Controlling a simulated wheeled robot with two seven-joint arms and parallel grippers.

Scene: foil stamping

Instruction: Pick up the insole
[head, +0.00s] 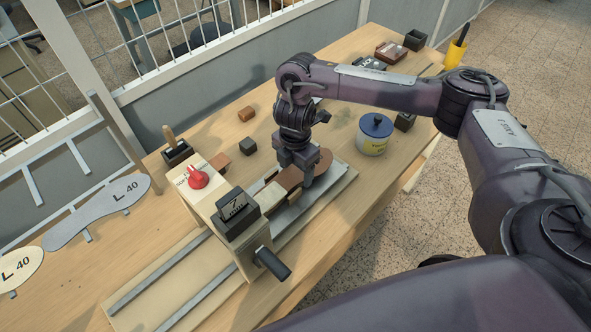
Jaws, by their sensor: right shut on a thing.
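A brown insole (323,160) lies along the pale metal bed (322,196) of the stamping press, its rounded end showing past my gripper. A cream piece (270,197) shows at the end nearer the press head. My right gripper (296,177) points down over the insole's middle and is shut on it, hiding part of it. I cannot tell whether the insole is clear of the bed. My left gripper is not in view.
The press head (238,212) has a red knob (198,178) and a dark handle (272,263). Grey (98,212) and cream (16,268) sole shapes marked "L 40" sit at left. A blue-lidded tin (374,134) and small blocks stand nearby. Bare wood shows around.

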